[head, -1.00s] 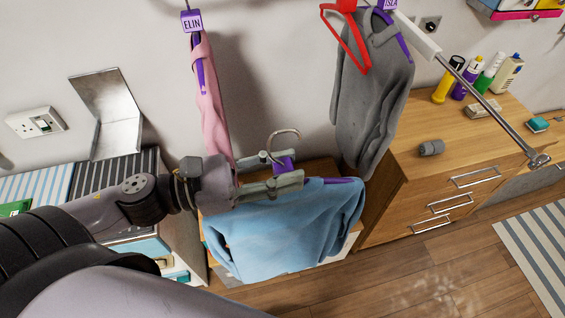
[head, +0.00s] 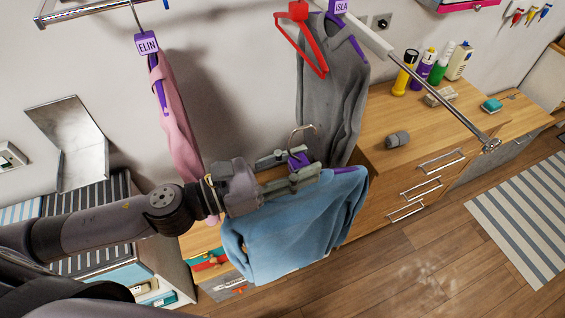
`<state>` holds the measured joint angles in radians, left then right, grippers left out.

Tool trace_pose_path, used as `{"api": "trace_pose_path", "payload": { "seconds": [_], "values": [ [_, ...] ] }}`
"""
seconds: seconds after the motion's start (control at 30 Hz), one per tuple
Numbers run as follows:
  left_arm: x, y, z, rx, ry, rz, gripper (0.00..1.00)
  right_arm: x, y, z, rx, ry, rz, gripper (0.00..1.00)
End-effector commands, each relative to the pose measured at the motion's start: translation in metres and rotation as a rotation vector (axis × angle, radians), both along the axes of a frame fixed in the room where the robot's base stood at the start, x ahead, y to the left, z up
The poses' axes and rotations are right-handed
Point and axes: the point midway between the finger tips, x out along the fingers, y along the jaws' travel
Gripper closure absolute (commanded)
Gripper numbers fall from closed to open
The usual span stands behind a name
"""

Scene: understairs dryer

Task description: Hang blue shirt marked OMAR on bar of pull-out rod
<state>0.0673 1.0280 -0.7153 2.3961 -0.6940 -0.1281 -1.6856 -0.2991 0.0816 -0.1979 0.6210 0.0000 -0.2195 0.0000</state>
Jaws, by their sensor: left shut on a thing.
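My left gripper (head: 297,164) is shut on the purple hanger of the blue shirt (head: 295,228), just below its metal hook. The shirt hangs in the air in front of the grey shirt and the wooden cabinet. The hook (head: 303,130) points up and is free. The hanger's purple tag is mostly hidden between the fingers, so no name can be read. The pull-out rod (head: 440,101) slopes from a white sleeve at the wall down to a round end knob at the right. Its metal bar is bare and lies right of the hook, apart from it. My right gripper is not in view.
A pink garment tagged ELIN (head: 177,120) hangs at left from a metal rail (head: 95,10). A grey shirt tagged ISLA (head: 333,95) and a red hanger (head: 300,40) hang near the rod's wall end. Bottles (head: 422,66) stand on the wooden drawer unit (head: 395,170) below the bar.

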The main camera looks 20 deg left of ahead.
Motion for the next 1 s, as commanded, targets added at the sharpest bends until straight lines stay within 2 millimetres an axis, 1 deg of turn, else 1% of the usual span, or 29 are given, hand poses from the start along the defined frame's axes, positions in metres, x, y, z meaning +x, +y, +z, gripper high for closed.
{"api": "trace_pose_path", "payload": {
  "seconds": [0.03, 0.37, 1.0],
  "values": [
    [0.004, -0.005, 0.004, 0.000, -0.006, -0.003, 1.00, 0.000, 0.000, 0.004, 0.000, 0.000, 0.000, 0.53],
    [0.030, -0.039, 0.003, -0.002, -0.007, -0.003, 1.00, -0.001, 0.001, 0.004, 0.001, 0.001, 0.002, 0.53],
    [0.093, -0.120, 0.002, 0.000, -0.004, -0.003, 1.00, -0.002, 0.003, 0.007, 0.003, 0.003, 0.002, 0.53]
  ]
}}
